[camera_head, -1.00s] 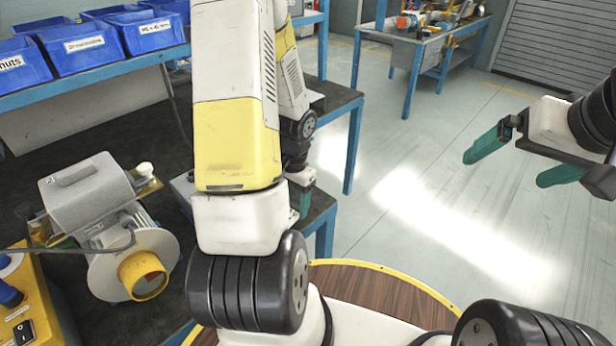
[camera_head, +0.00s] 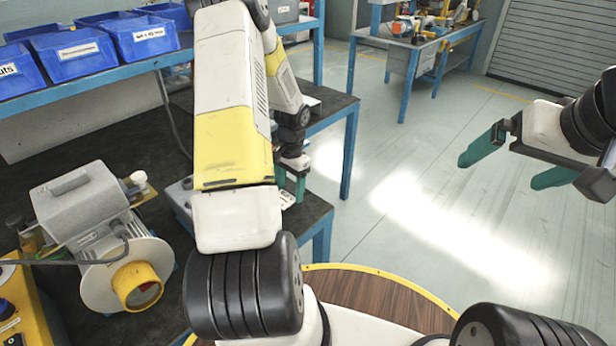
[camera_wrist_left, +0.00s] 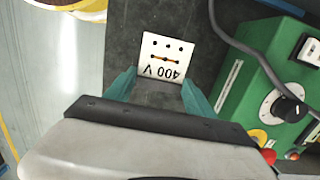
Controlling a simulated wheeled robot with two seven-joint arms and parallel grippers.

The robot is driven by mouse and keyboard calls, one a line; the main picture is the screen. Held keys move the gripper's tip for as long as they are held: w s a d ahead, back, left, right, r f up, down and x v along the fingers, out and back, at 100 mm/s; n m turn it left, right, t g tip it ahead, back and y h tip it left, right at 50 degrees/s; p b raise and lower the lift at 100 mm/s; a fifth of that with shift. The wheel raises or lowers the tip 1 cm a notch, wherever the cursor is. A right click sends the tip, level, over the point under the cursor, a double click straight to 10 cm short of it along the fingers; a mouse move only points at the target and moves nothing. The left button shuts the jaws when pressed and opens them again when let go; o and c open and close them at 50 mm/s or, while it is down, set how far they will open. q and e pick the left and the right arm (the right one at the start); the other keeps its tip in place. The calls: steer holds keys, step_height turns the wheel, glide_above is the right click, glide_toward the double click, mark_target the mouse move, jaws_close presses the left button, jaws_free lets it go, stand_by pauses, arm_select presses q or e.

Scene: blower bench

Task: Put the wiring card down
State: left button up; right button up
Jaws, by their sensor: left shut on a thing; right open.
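The wiring card (camera_wrist_left: 166,57) is a white plate marked "400 V", with black dots and an orange link. In the left wrist view it lies between and just beyond the teal fingertips of my left gripper (camera_wrist_left: 158,88), over a dark bench top. In the head view my left gripper (camera_head: 291,186) points down at the dark bench, with a small white edge of the card (camera_head: 287,199) by its fingers. I cannot tell whether the card touches the bench. My right gripper (camera_head: 498,172) is open and empty over the floor at the right.
A green box (camera_wrist_left: 265,90) with a knob and cable stands right of the card. A grey blower (camera_head: 95,225) with a yellow outlet sits on the bench at left. Blue bins (camera_head: 80,55) line the shelf behind. A yellow-rimmed round wooden top (camera_head: 375,300) is in front.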

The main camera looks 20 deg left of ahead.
mark_target(292, 190)
arm_select(q)
steer(key=shift+w, duration=0.4)
steer(key=shift+f, duration=1.8)
steer(key=shift+f, duration=0.1)
steer(key=o, duration=1.3)
